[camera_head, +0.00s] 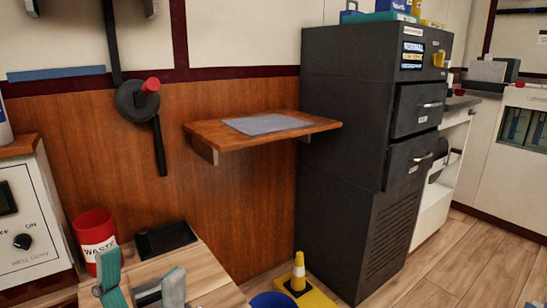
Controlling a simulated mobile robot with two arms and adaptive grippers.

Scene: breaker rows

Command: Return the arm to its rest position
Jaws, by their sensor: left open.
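My left gripper (141,268) shows at the bottom left edge of the head view. Its two teal and grey fingers stand apart with nothing visible between them. It is in front of a light wooden surface, close to a red bin marked WASTE (95,238) and a black tray (165,239). The rest of my left arm is cut off by the bottom edge. I cannot tell whether the fingers touch the wooden surface. My right gripper does not show.
A wooden wall shelf (220,138) holds a grey mat (267,124). A dark cabinet (345,140) stands right of it. A yellow cone (299,272) and a blue container (272,300) are low in front. A white switch box (30,225) is at left. Floor is clear at right.

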